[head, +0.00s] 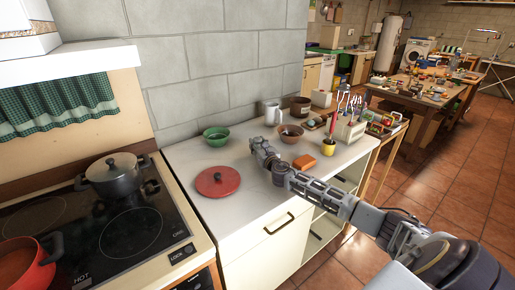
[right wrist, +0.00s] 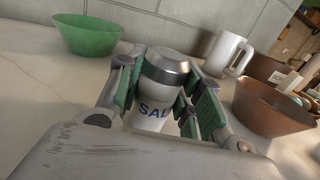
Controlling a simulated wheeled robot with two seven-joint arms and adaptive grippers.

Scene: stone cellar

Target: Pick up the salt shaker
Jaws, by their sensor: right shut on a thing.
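The salt shaker (right wrist: 163,85) is white with a silver cap and dark "SAL" lettering in the right wrist view. It stands between the green-padded fingers of my right gripper (right wrist: 160,98), which is shut on it. Its lower part is hidden by the gripper. In the head view my right gripper (head: 262,150) reaches over the white counter (head: 240,200); the shaker cannot be made out there. My left gripper is not in view.
The stove (head: 100,235) with pots is at left.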

